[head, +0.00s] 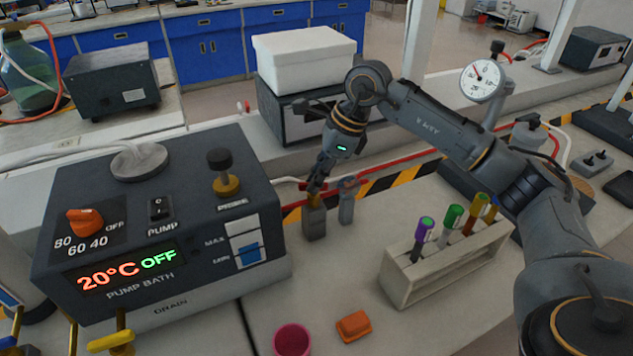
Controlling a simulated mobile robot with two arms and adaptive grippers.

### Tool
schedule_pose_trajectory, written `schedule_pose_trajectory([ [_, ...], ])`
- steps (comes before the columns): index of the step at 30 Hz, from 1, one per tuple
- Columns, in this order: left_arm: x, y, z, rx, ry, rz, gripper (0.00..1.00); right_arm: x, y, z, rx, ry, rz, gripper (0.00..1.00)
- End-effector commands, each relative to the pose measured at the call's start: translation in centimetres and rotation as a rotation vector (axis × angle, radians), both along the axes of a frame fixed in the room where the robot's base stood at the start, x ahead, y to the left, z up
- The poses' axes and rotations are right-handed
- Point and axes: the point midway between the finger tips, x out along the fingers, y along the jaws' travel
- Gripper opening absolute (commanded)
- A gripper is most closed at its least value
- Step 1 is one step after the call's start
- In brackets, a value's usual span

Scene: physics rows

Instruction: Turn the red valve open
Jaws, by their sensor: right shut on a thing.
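My right gripper (318,178) reaches down from the right arm to the red valve (304,185) behind the bench's middle. It is shut on the valve's red handle, and its fingers hide part of it. The valve sits on a small grey post with a brass-coloured top (314,218). A second grey post (347,203) stands just to its right. How far the handle is turned cannot be told. My left gripper is not in view.
The pump bath (165,235) stands left, its display reading 20°C OFF. A yellow-handled valve (111,341) is at its front. A tube rack (440,265) with several capped tubes stands right. An orange block (353,326) and a magenta cup (292,340) are in front. A gauge (482,80) stands behind.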

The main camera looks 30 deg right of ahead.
Motion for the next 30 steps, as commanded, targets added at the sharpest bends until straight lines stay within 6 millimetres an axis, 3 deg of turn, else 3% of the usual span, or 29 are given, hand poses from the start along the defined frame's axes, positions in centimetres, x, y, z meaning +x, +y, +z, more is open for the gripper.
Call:
schedule_pose_trajectory([
  [15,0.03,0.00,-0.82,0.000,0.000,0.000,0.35,0.28,-0.06,0.04,-0.001,-0.002,0.367,0.00],
  [30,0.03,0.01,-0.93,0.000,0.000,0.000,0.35,0.32,-0.09,0.05,-0.002,-0.004,0.453,0.00],
])
